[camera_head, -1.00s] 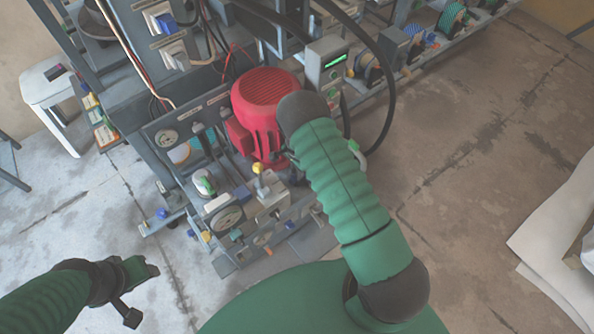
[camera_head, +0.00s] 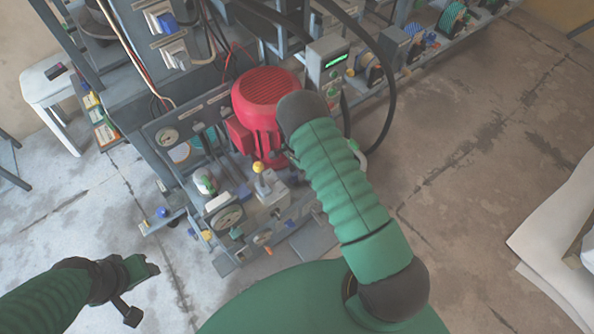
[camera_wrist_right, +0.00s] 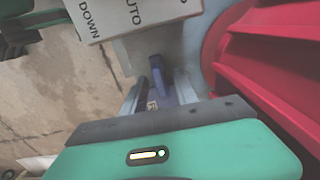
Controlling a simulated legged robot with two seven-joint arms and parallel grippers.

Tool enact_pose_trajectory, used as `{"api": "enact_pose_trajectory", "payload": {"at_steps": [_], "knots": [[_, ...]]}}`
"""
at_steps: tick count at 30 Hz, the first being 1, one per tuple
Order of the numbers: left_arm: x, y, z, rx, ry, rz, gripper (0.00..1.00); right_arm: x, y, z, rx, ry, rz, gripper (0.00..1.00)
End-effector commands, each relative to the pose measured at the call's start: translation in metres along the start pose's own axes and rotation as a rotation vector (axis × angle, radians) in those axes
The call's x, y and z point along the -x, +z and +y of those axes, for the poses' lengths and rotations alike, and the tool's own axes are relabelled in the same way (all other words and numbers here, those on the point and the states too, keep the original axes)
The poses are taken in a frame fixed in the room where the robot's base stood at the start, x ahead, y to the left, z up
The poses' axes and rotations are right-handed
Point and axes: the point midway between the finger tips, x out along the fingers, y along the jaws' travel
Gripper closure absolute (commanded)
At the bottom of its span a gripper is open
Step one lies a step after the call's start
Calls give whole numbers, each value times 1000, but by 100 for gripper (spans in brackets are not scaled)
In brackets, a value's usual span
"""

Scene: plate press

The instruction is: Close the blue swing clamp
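In the right wrist view, a blue upright handle (camera_wrist_right: 157,75), which looks like the swing clamp, stands between the two grey fingers of my right gripper (camera_wrist_right: 158,92). The fingers are apart, one on each side of it. I cannot tell whether they touch it. In the head view my right forearm hides most of that gripper, and I cannot single out the clamp there. My left gripper (camera_head: 138,275) hangs over the floor at the lower left, away from the machine. The gap between its fingers is not clear.
A red motor (camera_head: 265,105) stands close beside my right gripper; its ribbed side (camera_wrist_right: 270,65) fills the right of the wrist view. A box marked AUTO and DOWN (camera_wrist_right: 135,15) sits just beyond the fingers. A yellow-knobbed lever (camera_head: 259,168) and gauges are nearby.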

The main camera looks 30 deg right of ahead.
Motion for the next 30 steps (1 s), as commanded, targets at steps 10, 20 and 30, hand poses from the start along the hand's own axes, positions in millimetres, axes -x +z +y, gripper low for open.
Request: {"api": "enact_pose_trajectory", "payload": {"at_steps": [10,20,30], "knots": [[18,-4,0,0,0,0,50,55,0,-1,2,-3,1,65],[39,-9,0,0,0,0,50,145,0,-2,1,-3,0,65],[42,-10,0,0,0,0,50,167,0,0,0,2,0,65]]}}
